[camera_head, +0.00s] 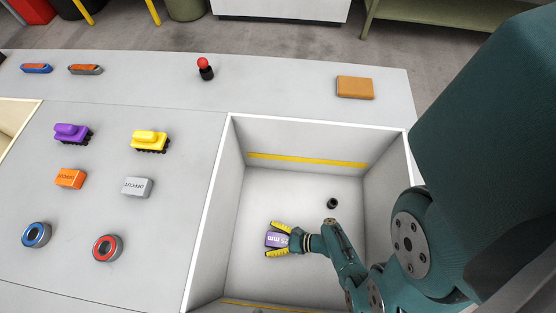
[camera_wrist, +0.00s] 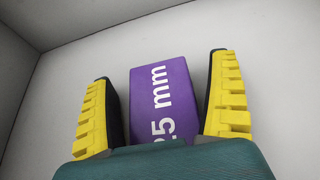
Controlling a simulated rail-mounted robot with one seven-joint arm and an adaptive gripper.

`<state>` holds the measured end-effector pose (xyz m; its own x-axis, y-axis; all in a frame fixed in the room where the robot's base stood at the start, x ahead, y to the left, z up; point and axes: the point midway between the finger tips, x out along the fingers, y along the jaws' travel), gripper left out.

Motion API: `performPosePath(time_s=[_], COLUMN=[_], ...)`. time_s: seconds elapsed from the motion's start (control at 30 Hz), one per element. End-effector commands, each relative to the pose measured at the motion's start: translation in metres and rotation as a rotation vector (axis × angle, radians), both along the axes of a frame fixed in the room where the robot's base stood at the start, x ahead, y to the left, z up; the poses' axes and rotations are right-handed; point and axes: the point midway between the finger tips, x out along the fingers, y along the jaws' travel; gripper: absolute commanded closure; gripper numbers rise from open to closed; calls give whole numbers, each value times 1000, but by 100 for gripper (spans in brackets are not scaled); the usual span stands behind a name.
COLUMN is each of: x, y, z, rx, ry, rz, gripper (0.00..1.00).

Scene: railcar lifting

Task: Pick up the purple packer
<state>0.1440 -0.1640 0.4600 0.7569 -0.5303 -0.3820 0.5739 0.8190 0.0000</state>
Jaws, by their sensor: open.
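The purple packer (camera_head: 274,240) is a small block with white "25 mm" lettering. It lies on the floor of the white-walled bin, left of the bin's middle. In the wrist view the purple packer (camera_wrist: 162,95) sits between the yellow ribbed fingers of my gripper (camera_wrist: 160,105). My gripper (camera_head: 279,240) is open, with a finger on each side of the packer. The packer's near end is hidden by my gripper's body.
The bin (camera_head: 233,140) has raised walls around my gripper. A small black cylinder (camera_head: 333,203) stands on its floor. On the bench to the left are a purple railcar-like piece (camera_head: 72,132), a yellow one (camera_head: 150,141), offcut blocks and rings. A brown block (camera_head: 355,87) lies behind the bin.

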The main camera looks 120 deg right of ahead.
Motion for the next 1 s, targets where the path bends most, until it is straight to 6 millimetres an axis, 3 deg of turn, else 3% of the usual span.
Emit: performPosePath(time_s=[0.23,0.6,0.83,1.0], x=[1,1,0,1], y=[0,0,0,0], z=[0,0,2,33], rx=[1,1,-1,-1], ry=[1,1,1,1], rz=[-1,0,0,0], gripper=[11,81,83,83])
